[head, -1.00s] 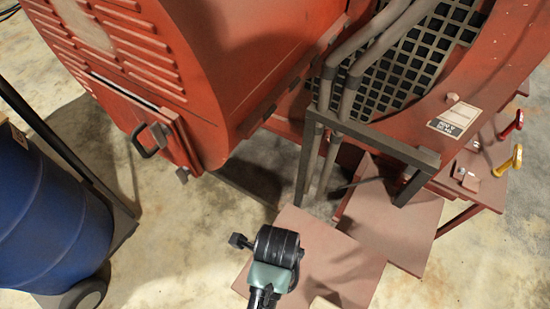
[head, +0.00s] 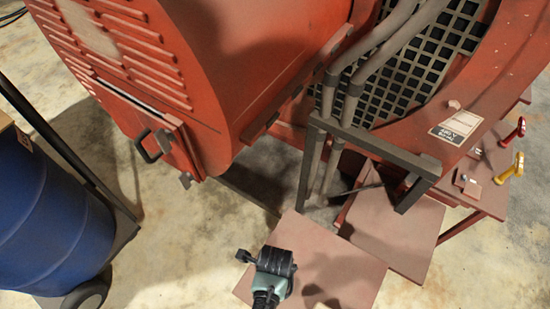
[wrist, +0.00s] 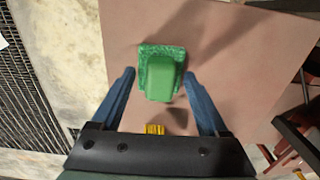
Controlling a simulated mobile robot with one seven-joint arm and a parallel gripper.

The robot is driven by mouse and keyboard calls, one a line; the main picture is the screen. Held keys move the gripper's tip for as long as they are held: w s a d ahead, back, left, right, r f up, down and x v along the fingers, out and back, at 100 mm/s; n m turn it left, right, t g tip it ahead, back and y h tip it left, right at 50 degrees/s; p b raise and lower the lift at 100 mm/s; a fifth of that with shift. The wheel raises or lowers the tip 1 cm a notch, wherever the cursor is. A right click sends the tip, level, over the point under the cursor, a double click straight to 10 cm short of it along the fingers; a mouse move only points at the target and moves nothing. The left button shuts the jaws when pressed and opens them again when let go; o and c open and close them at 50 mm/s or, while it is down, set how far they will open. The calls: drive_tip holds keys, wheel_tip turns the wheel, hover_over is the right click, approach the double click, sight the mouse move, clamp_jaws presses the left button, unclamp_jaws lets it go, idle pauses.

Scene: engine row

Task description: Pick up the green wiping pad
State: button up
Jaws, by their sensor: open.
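The green wiping pad (wrist: 162,80) lies on a reddish-brown tabletop (wrist: 235,60) in the wrist view. It has a textured green base and a smoother raised green block on top. My gripper (wrist: 159,74) is open, with one blue finger to the left of the pad and one to the right. Gaps show between the pad and both fingers, so nothing is held. How high the fingertips are above the tabletop is hard to tell. In the head view my gripper (head: 272,264) is over the tabletop, and the pad cannot be seen there.
A yellow-bristled item (wrist: 154,129) shows partly beside my gripper's body. The large red machine (head: 240,60) with a dark bracket (head: 375,145) stands behind the tabletop. A blue barrel (head: 45,220) is at the left. Red and yellow handles (head: 510,168) are at the right.

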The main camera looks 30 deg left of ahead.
clamp_jaws()
idle(0.4)
drive_tip(key=shift+r, duration=0.1)
wheel_tip(320, 180, up, 10)
drive_tip(key=shift+f, duration=0.1)
idle(0.5)
